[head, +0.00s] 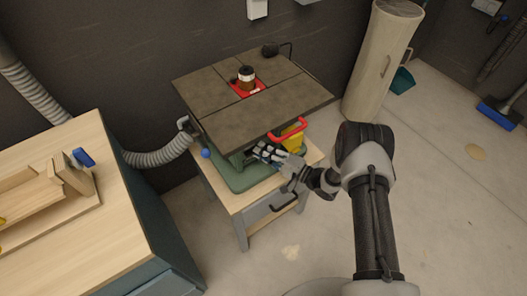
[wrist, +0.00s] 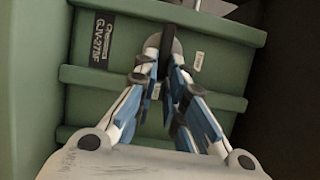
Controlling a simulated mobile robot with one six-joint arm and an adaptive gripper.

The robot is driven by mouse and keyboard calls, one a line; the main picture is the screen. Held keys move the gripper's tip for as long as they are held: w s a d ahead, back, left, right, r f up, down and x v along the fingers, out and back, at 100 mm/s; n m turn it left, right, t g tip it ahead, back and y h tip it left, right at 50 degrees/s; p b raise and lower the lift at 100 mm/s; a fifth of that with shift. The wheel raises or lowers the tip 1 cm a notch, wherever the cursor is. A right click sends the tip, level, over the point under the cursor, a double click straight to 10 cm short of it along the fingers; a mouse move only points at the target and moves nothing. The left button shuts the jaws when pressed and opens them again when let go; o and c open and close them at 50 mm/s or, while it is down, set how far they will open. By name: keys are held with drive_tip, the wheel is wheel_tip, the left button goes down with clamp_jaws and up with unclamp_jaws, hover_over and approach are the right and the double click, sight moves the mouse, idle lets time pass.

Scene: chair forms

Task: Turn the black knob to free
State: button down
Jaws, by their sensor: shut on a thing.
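My gripper (head: 264,153) reaches under the tilted grey table of the machine, against its green body (head: 237,178). In the wrist view my gripper (wrist: 164,68) has its fingertips closed around the narrow black knob (wrist: 164,55) on the front of the green housing (wrist: 105,75). Only a thin upright black strip of the knob shows between the fingers, with a grey round part behind it. A small white label (wrist: 198,60) sits just right of the fingertips; its print is too small to read. In the head view the knob is hidden by my gripper.
A red handle (head: 288,129) and a yellow part (head: 294,138) are close to the right of my gripper. The grey tabletop (head: 215,105) overhangs above. A wooden bench (head: 120,220) stands at left, a beige cylinder (head: 375,65) behind right.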

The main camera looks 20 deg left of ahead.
drive_tip(key=c, duration=1.7)
unclamp_jaws()
drive_tip(key=shift+o, duration=0.2)
drive_tip(key=v, duration=1.2)
